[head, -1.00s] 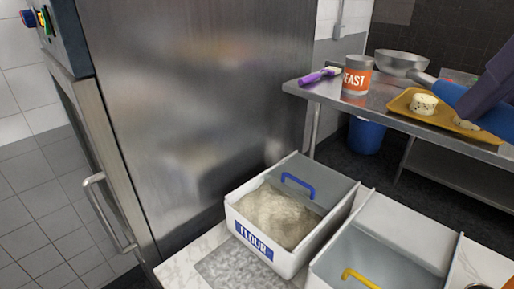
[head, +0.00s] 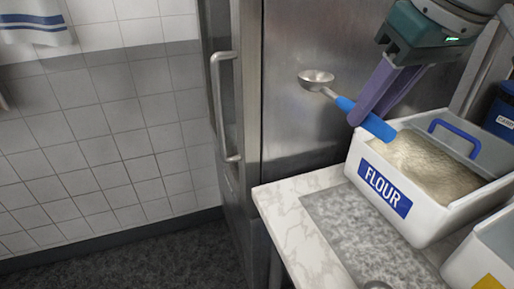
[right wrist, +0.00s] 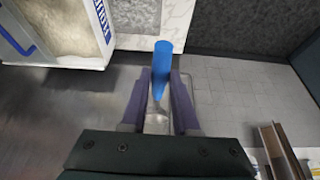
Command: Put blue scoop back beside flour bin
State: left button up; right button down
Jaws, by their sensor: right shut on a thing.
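The blue scoop has a blue handle (head: 374,121) and a round metal bowl (head: 317,77). My right gripper (head: 362,112) is shut on the handle, holding the scoop in the air near the left side of the flour bin (head: 420,218). In the head view the bowl points left in front of the steel door. In the right wrist view the blue handle (right wrist: 162,58) stands out between the purple fingers (right wrist: 161,84), and the bin (right wrist: 70,62) is at upper left. The bin holds flour (head: 425,165) and has a blue lid handle. My left gripper is out of view.
A marble counter (head: 285,205) with a grey speckled patch (head: 350,230) lies left of and in front of the bin; that part looks mostly clear. A steel cabinet (head: 285,120) with a long handle stands behind. A second bin (head: 485,265) is at lower right.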

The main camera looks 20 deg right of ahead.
jog(key=b, duration=0.2)
send_over(330, 237)
jog(key=s, duration=0.2)
notch_tip(330, 237, down, 7)
jog(key=f+b, duration=0.2)
jog(key=f, duration=1.3)
jog(key=shift+w+b, duration=0.2)
jog(key=shift+b, duration=0.1)
notch_tip(330, 237, down, 4)
jog(key=shift+f+b, duration=0.1)
jog(key=shift+b, duration=0.4)
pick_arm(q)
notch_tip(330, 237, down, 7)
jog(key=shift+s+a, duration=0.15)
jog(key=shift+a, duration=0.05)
pick_arm(e)
jog(key=shift+f, duration=0.1)
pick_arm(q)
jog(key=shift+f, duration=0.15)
pick_arm(e)
jog(key=shift+f, duration=0.15)
jog(key=c, duration=0.7)
grip_release()
jog(key=shift+o, duration=0.2)
